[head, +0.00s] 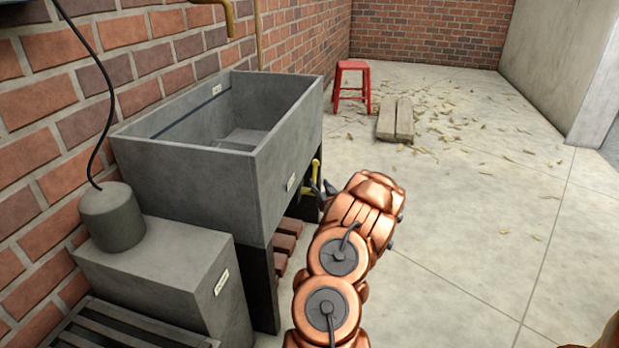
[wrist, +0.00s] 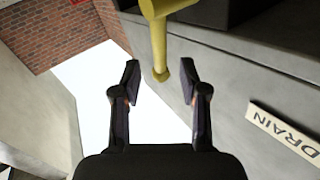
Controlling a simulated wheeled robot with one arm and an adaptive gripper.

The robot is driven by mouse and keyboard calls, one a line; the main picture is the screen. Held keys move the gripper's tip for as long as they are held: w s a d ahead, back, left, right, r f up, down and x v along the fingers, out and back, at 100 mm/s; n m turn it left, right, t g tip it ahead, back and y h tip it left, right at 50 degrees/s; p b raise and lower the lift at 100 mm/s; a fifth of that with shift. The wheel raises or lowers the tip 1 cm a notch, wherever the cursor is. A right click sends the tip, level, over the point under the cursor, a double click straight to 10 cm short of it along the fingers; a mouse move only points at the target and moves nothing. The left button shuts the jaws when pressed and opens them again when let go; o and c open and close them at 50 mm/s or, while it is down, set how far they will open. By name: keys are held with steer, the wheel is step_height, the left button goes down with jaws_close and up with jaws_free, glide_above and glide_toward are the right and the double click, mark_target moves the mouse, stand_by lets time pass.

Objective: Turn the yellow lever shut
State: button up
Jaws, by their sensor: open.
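The yellow lever (head: 317,171) is on the right side of the grey sink (head: 215,168), below a small label. In the wrist view the lever (wrist: 160,45) comes in from the top, and its rounded end lies between the lines of my two fingers. My gripper (wrist: 163,85) is open, with one dark finger on each side of the lever's end; I cannot tell whether either touches it. In the head view my copper arm reaches to the sink's right side and the gripper (head: 325,187) shows only in part, next to the lever. A label reading DRAIN (wrist: 285,130) is on the sink wall.
A grey box (head: 165,275) with a cylinder on top stands left of my arm. Bricks (head: 287,238) lie under the sink. A red stool (head: 352,88) and wooden boards (head: 396,119) are farther back. The concrete floor to the right is open, with scattered leaves.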

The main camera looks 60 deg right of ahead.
mark_target(315, 177)
steer(key=b+x, duration=0.1)
steer(key=x, duration=0.4)
steer(key=shift+s+f, duration=0.1)
steer(key=shift+b+x, duration=0.35)
steer(key=shift+x, duration=0.45)
jaws_close()
